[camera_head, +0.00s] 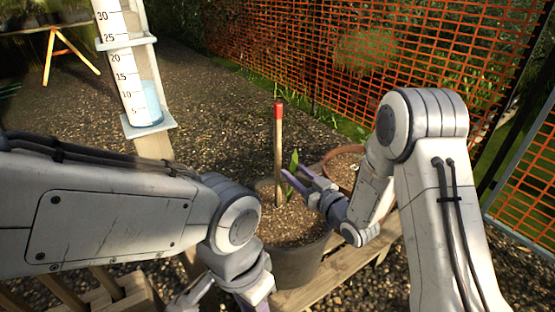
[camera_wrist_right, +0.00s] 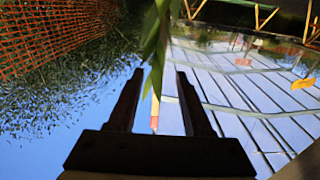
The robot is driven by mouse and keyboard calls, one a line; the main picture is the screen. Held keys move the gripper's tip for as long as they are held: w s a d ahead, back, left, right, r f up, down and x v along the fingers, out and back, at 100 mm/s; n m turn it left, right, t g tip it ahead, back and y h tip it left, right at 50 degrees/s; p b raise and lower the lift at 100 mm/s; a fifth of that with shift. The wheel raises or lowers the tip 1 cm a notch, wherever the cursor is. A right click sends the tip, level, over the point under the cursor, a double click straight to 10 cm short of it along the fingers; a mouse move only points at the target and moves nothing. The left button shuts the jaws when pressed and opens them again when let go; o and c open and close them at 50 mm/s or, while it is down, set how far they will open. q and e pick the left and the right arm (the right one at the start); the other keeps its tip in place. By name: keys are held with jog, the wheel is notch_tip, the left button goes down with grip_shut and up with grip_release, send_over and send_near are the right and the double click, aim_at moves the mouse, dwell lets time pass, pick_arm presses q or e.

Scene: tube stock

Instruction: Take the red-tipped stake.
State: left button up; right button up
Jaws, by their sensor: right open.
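The wooden stake (camera_head: 278,155) with a red tip stands upright in the soil of a dark pot (camera_head: 297,268). A green plant (camera_head: 292,165) grows beside it. My right gripper (camera_head: 292,170) is open and empty just right of the stake, close to the leaves. In the right wrist view, the stake (camera_wrist_right: 155,108) shows between the open fingers (camera_wrist_right: 159,72), its red end toward the palm. Green leaves (camera_wrist_right: 154,40) partly cover it there. My left gripper (camera_head: 228,298) is low at the bottom edge, partly cut off, and its jaws are unclear.
The pot stands on a wooden bench (camera_head: 312,290). A terracotta pot (camera_head: 345,168) is behind my right gripper. A post with a rain gauge (camera_head: 130,80) stands at the back left. Orange mesh fencing (camera_head: 420,50) runs behind. Gravel lies open between them.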

aim_at(280, 124)
jog(key=shift+x, duration=3.6)
grip_shut()
jog(key=shift+r, duration=0.15)
jog(key=shift+r+p, duration=4.1)
jog(key=shift+r, duration=1.55)
